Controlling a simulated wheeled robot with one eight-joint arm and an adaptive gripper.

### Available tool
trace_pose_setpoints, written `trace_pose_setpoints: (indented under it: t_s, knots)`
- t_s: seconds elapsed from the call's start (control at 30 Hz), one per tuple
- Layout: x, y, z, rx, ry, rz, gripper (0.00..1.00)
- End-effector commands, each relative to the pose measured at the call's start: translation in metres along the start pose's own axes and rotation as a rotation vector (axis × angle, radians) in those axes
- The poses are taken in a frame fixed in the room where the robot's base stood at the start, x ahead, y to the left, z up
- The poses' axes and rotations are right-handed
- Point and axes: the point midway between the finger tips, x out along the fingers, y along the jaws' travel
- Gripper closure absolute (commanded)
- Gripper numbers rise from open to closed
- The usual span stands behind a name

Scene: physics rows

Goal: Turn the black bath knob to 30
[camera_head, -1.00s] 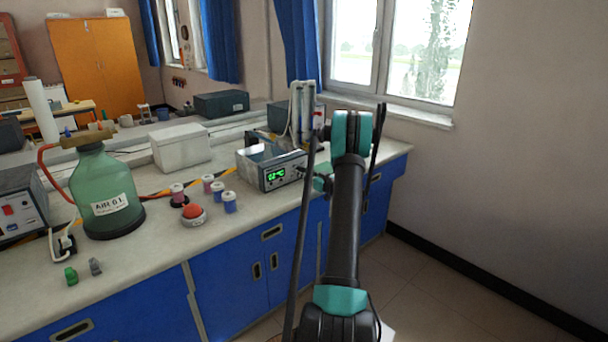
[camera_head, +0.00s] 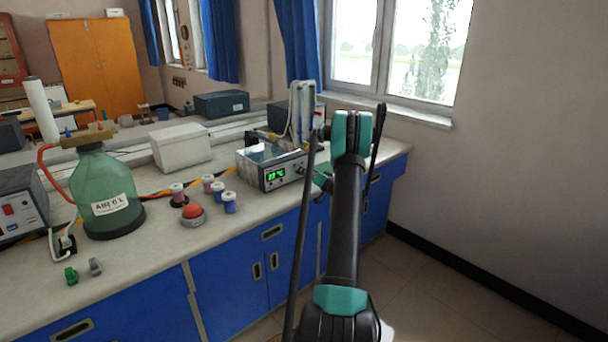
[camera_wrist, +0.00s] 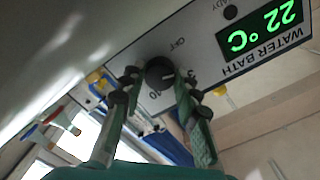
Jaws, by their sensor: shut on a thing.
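The water bath (camera_head: 271,167) is a grey box on the bench, with a green-lit display (camera_head: 276,175) on its front panel. In the wrist view the display (camera_wrist: 262,27) reads 22 °C, and the lettering is tilted. The round black bath knob (camera_wrist: 159,71) sits beside it on the light panel, with "OFF" printed near its rim. My gripper (camera_wrist: 162,82) has one finger on each side of the knob and is shut on it. In the head view my arm hides part of the gripper, and the knob is hard to make out there.
A red push button (camera_head: 193,211) and several small capped jars (camera_head: 229,202) stand on the bench left of the bath. A green bottle (camera_head: 104,195) is farther left. A white box (camera_head: 181,147) stands behind. The floor at the right is clear.

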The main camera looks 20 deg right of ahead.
Motion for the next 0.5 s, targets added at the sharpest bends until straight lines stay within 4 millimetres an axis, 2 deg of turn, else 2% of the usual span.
trace_pose_setpoints:
  t_s: [0.5]
  knots:
    - [-0.0004,0.0007,-0.0006,0.433,0.001,0.001,0.98]
